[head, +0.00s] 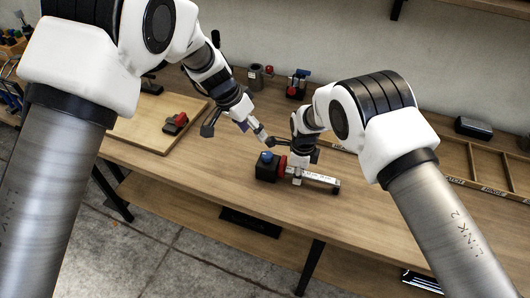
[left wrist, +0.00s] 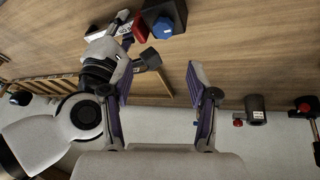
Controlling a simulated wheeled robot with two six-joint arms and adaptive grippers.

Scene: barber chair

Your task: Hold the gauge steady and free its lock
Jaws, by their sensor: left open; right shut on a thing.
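The gauge lies on the bench in the head view, with a black block (head: 268,171), a blue knob (head: 266,157), a red part (head: 282,165) and a white marked bar (head: 320,178). My right gripper (head: 298,178) is shut on the gauge near the red part and the bar.
A wooden board (head: 150,122) with a red-and-black tool (head: 175,123) lies at the left. A grey cylinder (head: 255,77) and a red-and-blue item (head: 298,83) stand near the wall. A divided wooden tray (head: 462,160) lies at the right. The bench front is clear.

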